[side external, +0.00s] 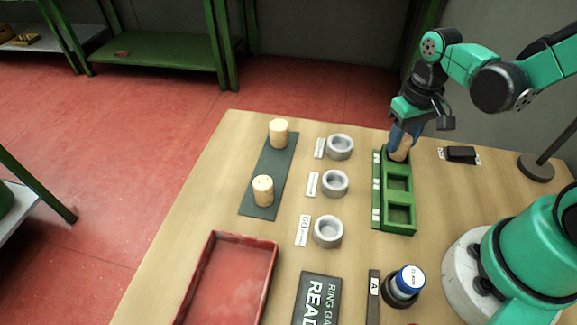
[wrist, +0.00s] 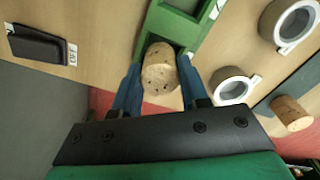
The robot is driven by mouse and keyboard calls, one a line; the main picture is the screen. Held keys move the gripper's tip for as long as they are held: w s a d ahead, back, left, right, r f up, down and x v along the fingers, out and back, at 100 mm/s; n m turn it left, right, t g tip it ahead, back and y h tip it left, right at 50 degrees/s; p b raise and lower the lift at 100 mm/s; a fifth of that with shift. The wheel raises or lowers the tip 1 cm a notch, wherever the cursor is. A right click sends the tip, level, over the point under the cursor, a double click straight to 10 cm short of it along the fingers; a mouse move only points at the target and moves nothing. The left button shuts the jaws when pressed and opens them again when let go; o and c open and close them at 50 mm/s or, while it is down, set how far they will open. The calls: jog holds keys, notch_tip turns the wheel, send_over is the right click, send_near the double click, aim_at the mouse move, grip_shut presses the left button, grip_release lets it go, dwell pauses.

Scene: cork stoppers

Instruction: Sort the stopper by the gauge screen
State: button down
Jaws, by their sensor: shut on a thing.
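My gripper (side external: 402,138) points down at the far end of the green rack (side external: 377,205), its blue fingers shut on a cork stopper (side external: 401,153). In the wrist view the stopper (wrist: 160,72) sits between the two fingers, over or in the end compartment; whether it touches the bottom is hidden. The rack's other two compartments look empty. Three grey gauge rings (side external: 335,183) stand in a row left of the rack, each beside a small white label. The gauge screen (side external: 318,298) is dark with white lettering, cut off by the bottom edge; its reading is not visible.
Two more stoppers (side external: 279,132) (side external: 263,190) stand upright on a dark mat (side external: 260,211). A red tray (side external: 275,262) lies at front left. A blue-topped round item (side external: 410,278) and a bar marked A (side external: 374,285) are near my base. A black block (side external: 461,153) lies right of the rack.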

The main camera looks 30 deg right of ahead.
jog(key=shift+f, duration=0.65)
jog(key=shift+c, duration=1.9)
grip_release()
jog(key=shift+r, duration=2.8)
jog(key=w+a+r+n+t, duration=0.1)
jog(key=a+r+n+t, duration=0.1)
jog(key=a+r+t, duration=0.3)
jog(key=shift+w+r+t, duration=0.25)
jog(key=shift+r+t, duration=0.05)
jog(key=shift+t, duration=0.8)
